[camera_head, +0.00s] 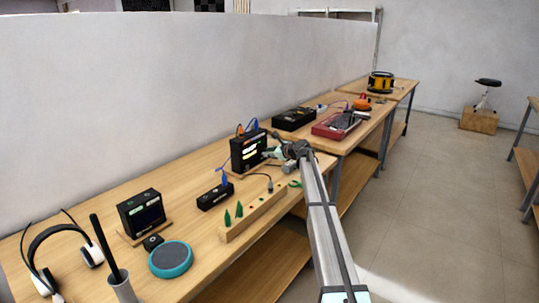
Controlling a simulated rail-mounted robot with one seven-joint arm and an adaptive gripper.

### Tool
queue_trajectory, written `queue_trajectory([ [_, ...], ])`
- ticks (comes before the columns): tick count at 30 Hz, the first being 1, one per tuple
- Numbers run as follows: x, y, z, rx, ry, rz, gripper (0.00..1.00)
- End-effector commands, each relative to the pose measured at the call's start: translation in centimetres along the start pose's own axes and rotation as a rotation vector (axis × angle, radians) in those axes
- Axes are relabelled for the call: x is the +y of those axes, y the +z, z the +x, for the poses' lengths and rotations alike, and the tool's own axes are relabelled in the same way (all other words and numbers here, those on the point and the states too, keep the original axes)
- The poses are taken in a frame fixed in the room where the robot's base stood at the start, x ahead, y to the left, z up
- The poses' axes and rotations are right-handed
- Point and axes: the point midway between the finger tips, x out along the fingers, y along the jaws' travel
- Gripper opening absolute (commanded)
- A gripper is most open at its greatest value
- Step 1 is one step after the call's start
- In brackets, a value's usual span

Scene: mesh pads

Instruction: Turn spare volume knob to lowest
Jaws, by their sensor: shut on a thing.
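A black box with a lit screen (248,152) stands upright on a wooden base on the long bench, with orange and blue plugs on its top. My gripper (272,154) is at the right side of this box, with my arm reaching in from the lower right. It is shut on a small part there, which I take to be the spare volume knob. The knob itself is hidden by the fingers, and its setting cannot be read.
A wooden rail with green pegs (252,212) runs along the bench's front edge, below my gripper. A red case (338,126) lies right.

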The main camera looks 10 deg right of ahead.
Motion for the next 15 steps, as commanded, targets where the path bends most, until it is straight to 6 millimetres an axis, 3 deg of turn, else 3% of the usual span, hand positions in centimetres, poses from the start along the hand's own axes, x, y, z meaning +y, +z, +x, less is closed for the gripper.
queue_trajectory([
  [15,0.77,-0.61,0.34,-0.002,-0.191,-0.454,0.0],
])
